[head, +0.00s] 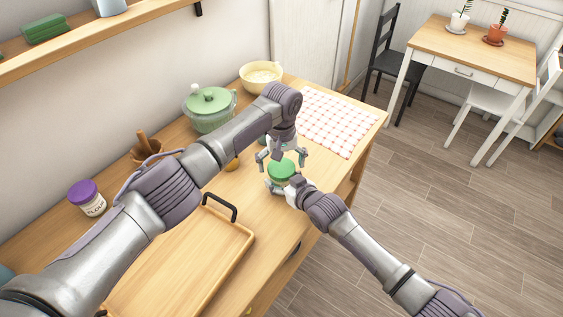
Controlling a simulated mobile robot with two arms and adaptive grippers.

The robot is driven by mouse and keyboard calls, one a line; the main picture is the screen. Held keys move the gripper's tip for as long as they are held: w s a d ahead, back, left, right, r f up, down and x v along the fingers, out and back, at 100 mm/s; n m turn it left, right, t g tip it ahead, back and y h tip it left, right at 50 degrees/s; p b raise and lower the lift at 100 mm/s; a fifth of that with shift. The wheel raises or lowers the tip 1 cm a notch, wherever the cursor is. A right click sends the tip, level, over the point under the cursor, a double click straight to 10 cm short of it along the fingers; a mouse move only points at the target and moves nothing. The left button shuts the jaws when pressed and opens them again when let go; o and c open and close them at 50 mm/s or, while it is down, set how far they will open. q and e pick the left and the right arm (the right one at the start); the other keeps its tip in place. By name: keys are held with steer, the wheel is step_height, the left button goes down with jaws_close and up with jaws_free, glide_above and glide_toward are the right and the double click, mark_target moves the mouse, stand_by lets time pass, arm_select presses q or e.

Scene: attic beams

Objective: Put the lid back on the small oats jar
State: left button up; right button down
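A round green lid (282,168) sits at the top of the small jar near the table's front edge. The jar's body is mostly hidden by the lid and my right gripper, and its label does not show. My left gripper (281,160) points down just above the lid, its fingers spread to either side and apart from it. My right gripper (279,187) comes in low from the front at the jar's side. Whether its fingers press on the jar is too small to tell. Whether the lid is fully seated cannot be told.
A wooden tray (237,240) with black handles lies at the front left. A purple-lidded jar (86,198), a brown utensil holder (145,148), a green pot (210,108) and a cream bowl (261,76) stand along the wall. A red checked cloth (335,122) covers the far right.

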arm_select(q)
steer(key=c, duration=1.1)
steer(key=m, duration=0.4)
steer(key=shift+c, duration=0.2)
steer(key=m, duration=0.5)
steer(key=shift+m, duration=0.3)
steer(key=o, duration=1.2)
